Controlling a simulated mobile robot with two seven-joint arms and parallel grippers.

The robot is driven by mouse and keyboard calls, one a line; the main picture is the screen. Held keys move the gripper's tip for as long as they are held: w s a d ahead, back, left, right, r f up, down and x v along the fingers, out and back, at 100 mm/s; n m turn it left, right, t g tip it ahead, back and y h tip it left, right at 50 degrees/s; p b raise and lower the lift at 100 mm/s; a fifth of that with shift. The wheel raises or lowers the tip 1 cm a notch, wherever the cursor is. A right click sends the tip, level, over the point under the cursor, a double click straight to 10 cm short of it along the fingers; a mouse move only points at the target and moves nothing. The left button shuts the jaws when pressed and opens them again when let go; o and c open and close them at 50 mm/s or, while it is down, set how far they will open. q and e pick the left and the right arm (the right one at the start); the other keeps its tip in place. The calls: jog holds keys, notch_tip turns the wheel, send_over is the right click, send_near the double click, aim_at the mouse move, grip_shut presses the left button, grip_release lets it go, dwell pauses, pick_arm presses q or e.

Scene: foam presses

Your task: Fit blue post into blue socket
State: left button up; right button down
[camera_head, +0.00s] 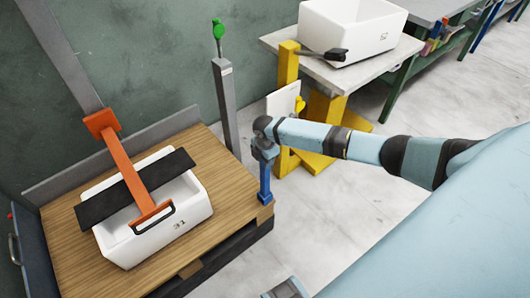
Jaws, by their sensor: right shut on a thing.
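My right gripper (264,158) reaches in from the right and is shut on the upper end of the blue post (265,184). The post is upright, with its lower end at the right corner of the wooden table top. I cannot tell from this view whether it touches the table or stands in something. I cannot make out the blue socket; it may be hidden below the post. My left gripper is not clearly in view.
On the wooden table (232,219) stands a white bin (195,214), with an orange lever (128,168) and a dark plate over it. A grey post with a green knob (218,30) stands behind. Another white bin (350,38) sits on a yellow-legged table at the back.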

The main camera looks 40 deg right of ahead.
pick_arm(q)
jog(key=shift+f, duration=0.35)
pick_arm(e)
jog(key=shift+f, duration=0.55)
jog(key=c, duration=0.7)
grip_release()
jog(key=shift+c, duration=0.2)
notch_tip(320, 180, up, 4)
jog(key=shift+r+p, duration=0.15)
jog(key=shift+p, duration=0.2)
pick_arm(q)
jog(key=shift+r+p, duration=0.75)
jog(key=shift+p, duration=0.1)
pick_arm(e)
notch_tip(320, 180, up, 10)
jog(key=shift+f, duration=0.2)
pick_arm(q)
jog(key=shift+r, duration=0.1)
